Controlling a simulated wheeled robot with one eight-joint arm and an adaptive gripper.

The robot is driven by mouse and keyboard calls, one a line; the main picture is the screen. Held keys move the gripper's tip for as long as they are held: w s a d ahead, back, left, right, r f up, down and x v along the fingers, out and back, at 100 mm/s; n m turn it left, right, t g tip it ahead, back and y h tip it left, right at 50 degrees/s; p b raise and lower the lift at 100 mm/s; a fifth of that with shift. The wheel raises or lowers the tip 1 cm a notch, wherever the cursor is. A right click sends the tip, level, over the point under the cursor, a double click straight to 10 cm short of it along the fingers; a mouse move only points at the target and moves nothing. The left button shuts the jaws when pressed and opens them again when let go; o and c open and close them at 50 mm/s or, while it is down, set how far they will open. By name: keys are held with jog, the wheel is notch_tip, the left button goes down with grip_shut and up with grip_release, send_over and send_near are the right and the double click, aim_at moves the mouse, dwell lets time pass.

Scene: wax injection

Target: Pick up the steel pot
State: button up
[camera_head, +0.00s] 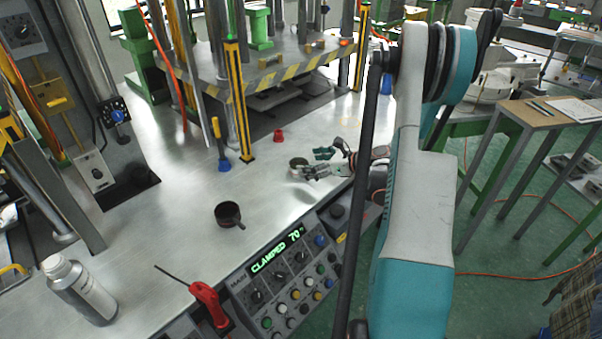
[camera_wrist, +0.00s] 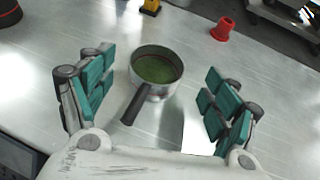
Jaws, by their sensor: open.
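The steel pot (camera_wrist: 155,88) stands upright on the metal worktop in the wrist view, with a green interior and a dark handle pointing toward my wrist. My gripper (camera_wrist: 158,90) is open, with one teal-padded finger on each side of the pot and clear gaps to both. The pot also shows small in the head view (camera_head: 299,163), just left of my gripper (camera_head: 319,162). The fingers seem not to touch it.
A dark pot (camera_head: 229,214) stands left of my gripper. A red cone-like piece (camera_head: 279,136) and a blue-based tool (camera_head: 223,150) stand behind. A control panel (camera_head: 290,270), red-handled tool (camera_head: 208,302) and bottle (camera_head: 80,291) are nearer.

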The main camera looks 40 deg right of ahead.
aim_at(291, 163)
jog(key=shift+b+x, duration=1)
jog(key=shift+x, duration=1.9)
jog(key=shift+s+a, duration=0.1)
jog(key=c, duration=1.2)
